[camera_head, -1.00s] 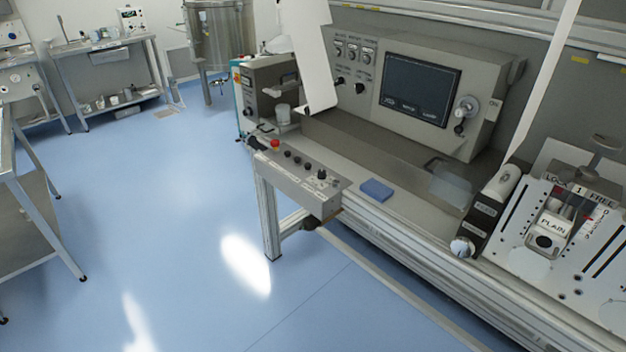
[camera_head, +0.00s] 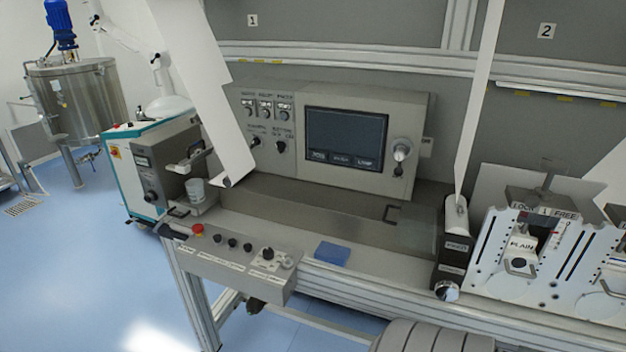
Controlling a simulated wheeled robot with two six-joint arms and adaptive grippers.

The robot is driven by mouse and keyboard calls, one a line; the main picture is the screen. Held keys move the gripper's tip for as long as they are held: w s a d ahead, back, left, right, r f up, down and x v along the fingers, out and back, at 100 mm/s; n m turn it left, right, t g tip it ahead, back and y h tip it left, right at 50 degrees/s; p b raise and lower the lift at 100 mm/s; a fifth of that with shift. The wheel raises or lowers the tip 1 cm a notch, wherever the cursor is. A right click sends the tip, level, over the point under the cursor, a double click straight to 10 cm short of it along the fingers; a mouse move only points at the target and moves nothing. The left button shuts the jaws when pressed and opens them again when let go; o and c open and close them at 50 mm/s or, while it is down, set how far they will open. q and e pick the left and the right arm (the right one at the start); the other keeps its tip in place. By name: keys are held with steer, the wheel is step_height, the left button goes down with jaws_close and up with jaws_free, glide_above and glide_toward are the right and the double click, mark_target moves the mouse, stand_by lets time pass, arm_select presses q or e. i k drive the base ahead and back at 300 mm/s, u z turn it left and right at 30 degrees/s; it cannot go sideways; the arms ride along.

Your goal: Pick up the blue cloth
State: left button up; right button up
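The blue cloth (camera_head: 332,253) is a small folded rectangle lying flat on the front ledge of the web converter. It sits to the right of the button box (camera_head: 236,262) and below the control panel with the dark screen (camera_head: 346,138). Nothing covers it. Neither of my grippers is in view. A grey ribbed part at the bottom edge may be mine.
A white web strip hangs left of the panel (camera_head: 205,80) and another hangs to the right (camera_head: 481,100). A roller block with a silver knob (camera_head: 447,291) stands right of the cloth. Blue floor (camera_head: 90,270) is open at the left.

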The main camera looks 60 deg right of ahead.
mark_target(326, 252)
steer(key=z, duration=0.65)
steer(key=i, duration=0.95)
steer(key=z, duration=0.8)
